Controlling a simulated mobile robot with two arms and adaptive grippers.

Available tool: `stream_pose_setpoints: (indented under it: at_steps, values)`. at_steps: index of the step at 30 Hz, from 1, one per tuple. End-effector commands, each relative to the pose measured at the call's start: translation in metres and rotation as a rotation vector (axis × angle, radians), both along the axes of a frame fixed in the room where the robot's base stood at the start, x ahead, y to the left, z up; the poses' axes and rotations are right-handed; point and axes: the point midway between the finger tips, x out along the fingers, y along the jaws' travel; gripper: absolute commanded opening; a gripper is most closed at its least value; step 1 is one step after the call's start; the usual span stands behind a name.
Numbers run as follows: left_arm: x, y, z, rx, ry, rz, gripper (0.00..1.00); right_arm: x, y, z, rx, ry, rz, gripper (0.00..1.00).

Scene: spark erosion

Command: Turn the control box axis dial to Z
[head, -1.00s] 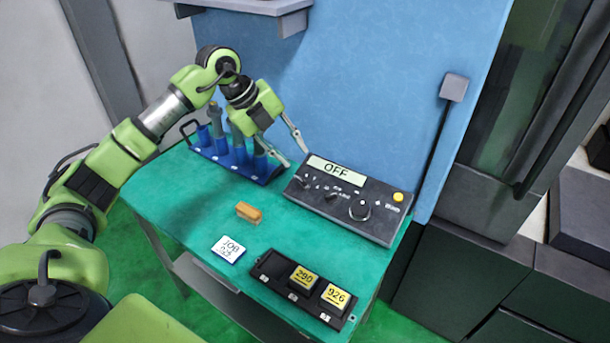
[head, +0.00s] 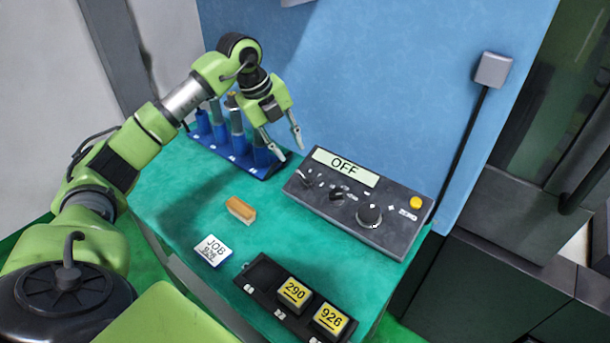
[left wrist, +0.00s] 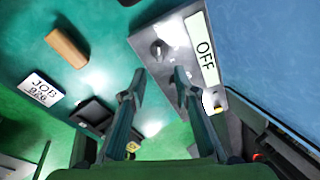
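The dark control box (head: 395,231) lies on the green table with an "OFF" display (head: 346,167). A small dial (head: 308,181) is at its left, another small dial (head: 337,194) in the middle and a large dial (head: 369,215) at the right. Their small labels are not legible. My left gripper (head: 292,152) is open and empty, apart from the box, above its back left end. In the left wrist view, a dial (left wrist: 158,50) shows beyond the gap of the open left gripper (left wrist: 158,82); its pointing direction is unclear. My right gripper is out of view.
A blue rack (head: 240,160) with several tools stands left of the box. A wooden block (head: 240,209), a JOB card (head: 212,250) and a black tray (head: 262,272) with blocks 290 and 926 lie in front. The blue wall (head: 400,80) rises behind.

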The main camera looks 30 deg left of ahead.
Motion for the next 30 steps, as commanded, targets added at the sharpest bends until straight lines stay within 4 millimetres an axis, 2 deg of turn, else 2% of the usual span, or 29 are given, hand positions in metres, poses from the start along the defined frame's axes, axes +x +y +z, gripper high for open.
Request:
stream_pose_setpoints:
  at_steps: [9,15,21,30]
  values:
    - [0.019,-0.012,-0.062,-0.002,0.005,0.0,0.28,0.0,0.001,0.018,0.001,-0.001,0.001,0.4]
    - [0.03,-0.018,-0.094,-0.001,0.002,0.0,0.28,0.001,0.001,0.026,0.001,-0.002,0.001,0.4]
    - [0.036,-0.02,-0.111,-0.001,0.0,0.0,0.28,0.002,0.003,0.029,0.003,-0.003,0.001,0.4]
    - [0.036,-0.02,-0.114,0.001,-0.001,-0.001,0.28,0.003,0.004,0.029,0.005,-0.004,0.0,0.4]
